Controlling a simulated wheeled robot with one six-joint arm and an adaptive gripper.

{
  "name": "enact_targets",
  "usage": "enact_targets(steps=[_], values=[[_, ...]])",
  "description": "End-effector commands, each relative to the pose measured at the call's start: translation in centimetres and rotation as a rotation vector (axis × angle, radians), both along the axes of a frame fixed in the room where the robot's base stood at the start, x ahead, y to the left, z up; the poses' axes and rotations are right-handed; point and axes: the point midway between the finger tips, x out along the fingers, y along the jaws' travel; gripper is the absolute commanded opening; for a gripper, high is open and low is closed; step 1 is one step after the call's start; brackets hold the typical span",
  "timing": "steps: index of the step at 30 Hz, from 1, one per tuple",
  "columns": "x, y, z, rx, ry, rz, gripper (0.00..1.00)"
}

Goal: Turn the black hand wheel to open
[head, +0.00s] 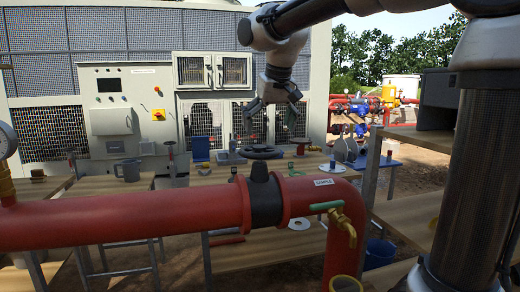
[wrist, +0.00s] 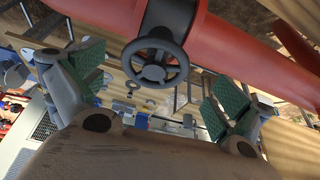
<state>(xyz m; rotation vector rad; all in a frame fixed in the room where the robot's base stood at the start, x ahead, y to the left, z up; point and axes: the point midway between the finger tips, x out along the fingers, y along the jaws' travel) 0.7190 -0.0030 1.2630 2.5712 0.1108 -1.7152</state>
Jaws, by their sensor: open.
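The black hand wheel (head: 260,152) sits on top of a black valve body (head: 264,198) in the red pipe (head: 120,212). In the wrist view the hand wheel (wrist: 155,60) shows whole at upper centre, with its spokes and hub clear. My gripper (head: 270,113) hangs above and behind the wheel in the head view, with its fingers spread. In the wrist view my gripper (wrist: 148,88) is open, one green-padded finger on each side of the wheel in the picture. Nothing is between the fingers, and they appear apart from the wheel.
A brass tap with a green handle (head: 342,222) is on the pipe's right bend, below a "SAMPLE" label (head: 323,183). Workbenches behind hold a grey mug (head: 129,170) and small parts. A wooden shelf (head: 405,205) stands at the right. A control cabinet (head: 128,110) is at the back left.

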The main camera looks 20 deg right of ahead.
Motion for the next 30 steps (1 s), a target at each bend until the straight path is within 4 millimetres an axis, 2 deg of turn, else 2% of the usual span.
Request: enact_targets(steps=[13, 18, 25, 30], values=[[2.4, 0.2, -6.1, 0.001, 0.003, -0.002, 1.00], [2.8, 0.2, -7.1, 0.001, 0.002, -0.002, 1.00], [2.9, 0.3, -7.1, 0.001, 0.002, -0.002, 1.00], [2.8, 0.3, -7.1, 0.001, 0.001, -0.002, 0.69]])
